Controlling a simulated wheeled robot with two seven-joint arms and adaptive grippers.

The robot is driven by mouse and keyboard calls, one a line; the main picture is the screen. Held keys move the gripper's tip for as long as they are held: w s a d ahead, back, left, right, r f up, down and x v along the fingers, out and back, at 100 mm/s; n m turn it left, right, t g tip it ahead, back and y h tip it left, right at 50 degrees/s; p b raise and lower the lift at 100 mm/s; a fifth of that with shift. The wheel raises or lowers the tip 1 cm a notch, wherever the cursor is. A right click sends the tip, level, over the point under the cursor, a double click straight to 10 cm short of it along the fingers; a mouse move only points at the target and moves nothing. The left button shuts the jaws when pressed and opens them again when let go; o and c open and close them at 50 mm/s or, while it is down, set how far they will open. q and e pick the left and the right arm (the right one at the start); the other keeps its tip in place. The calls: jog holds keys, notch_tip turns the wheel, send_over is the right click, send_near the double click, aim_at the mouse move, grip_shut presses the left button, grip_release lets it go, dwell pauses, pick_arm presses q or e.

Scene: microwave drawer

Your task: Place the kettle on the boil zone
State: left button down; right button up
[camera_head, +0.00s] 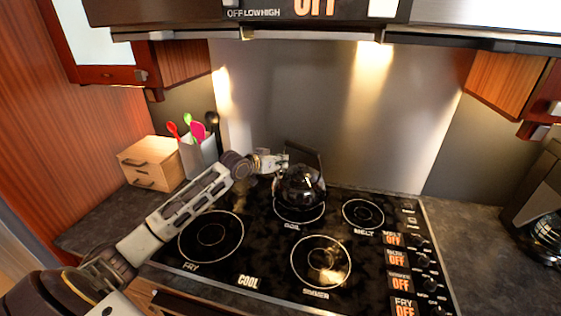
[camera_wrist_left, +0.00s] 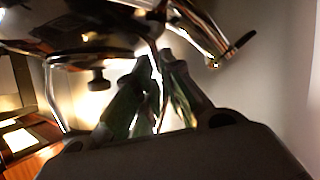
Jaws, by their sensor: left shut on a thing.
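The dark shiny kettle (camera_head: 300,188) is upright at the back middle of the black cooktop, over the ring labelled BOIL, the boil zone (camera_head: 299,214). The kettle covers most of that ring, and I cannot tell whether its base touches the surface. My left gripper (camera_head: 280,163) reaches in from the left and is shut on the kettle's handle side. In the left wrist view the gripper fingers (camera_wrist_left: 160,85) close on a thin part of the kettle (camera_wrist_left: 90,30), with its shiny body and spout close by. My right gripper is not in view.
The cooktop also has the FRY (camera_head: 211,236), SIMMER (camera_head: 321,262) and MELT (camera_head: 363,214) rings, all bare. A utensil holder (camera_head: 197,155) and a wooden box (camera_head: 151,163) stand at the left. A coffee maker (camera_head: 537,200) is at the right. A hood (camera_head: 320,35) hangs above.

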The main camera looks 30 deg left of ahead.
aim_at(280, 173)
pick_arm(q)
jog(key=shift+r, duration=0.25)
jog(key=shift+f, duration=1.8)
jog(key=c, duration=1.9)
grip_release()
jog(key=shift+f, duration=0.4)
jog(key=o, duration=0.4)
jog(key=shift+s, duration=0.1)
jog(key=shift+r, duration=0.15)
jog(key=shift+b+v, duration=0.4)
jog(key=shift+v, duration=5.55)
jog(key=shift+d, duration=0.1)
